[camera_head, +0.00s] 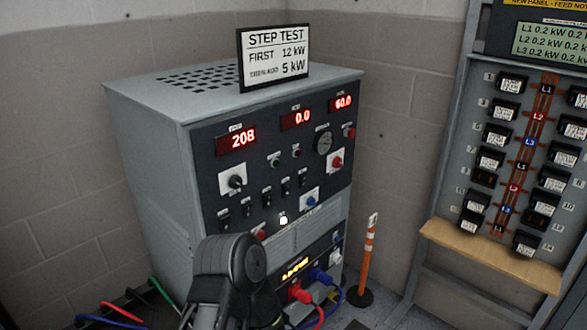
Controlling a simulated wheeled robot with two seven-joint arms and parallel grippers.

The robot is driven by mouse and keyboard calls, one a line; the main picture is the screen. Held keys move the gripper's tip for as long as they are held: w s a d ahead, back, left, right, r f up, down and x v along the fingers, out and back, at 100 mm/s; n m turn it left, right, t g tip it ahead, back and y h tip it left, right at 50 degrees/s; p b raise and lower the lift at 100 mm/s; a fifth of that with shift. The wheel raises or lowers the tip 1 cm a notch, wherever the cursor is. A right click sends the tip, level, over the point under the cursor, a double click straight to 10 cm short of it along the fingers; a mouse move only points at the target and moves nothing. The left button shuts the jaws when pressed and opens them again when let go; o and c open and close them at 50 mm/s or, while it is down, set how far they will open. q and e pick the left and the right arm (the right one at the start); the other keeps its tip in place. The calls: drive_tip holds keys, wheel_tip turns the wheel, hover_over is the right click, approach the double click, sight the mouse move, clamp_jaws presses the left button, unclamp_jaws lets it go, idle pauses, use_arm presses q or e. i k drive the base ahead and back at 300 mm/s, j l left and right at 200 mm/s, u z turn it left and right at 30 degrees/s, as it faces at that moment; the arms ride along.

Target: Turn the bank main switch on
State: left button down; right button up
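The grey load bank cabinet (150,150) stands in the corner with its dark control panel facing right of me. Its red displays read 208 (243,140), 0.0 (302,117) and 60.0 (343,102). The panel has a black rotary knob on a white plate (233,181), a red knob on a white plate (337,161), a blue knob on a white plate (310,201) and several small black toggles (267,198). The labels are too small to read, so I cannot tell which is the bank main switch. My dark arm link covers the lower left front; neither gripper shows.
A "STEP TEST" sign (273,57), first 12 kW then add 5 kW, stands on top. Red and blue plugs (299,294) with cables sit low. An orange post (370,252) stands right of the cabinet. A breaker panel (480,95) with a wooden ledge (490,256) is at right.

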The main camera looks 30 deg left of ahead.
sight(336, 163)
drive_tip(key=i+l+u, duration=0.3)
drive_tip(key=i+l, duration=0.5)
drive_tip(key=i, duration=0.2)
drive_tip(key=i+l+u, duration=0.3)
drive_tip(key=i+l, duration=0.6)
drive_tip(key=l, duration=0.15)
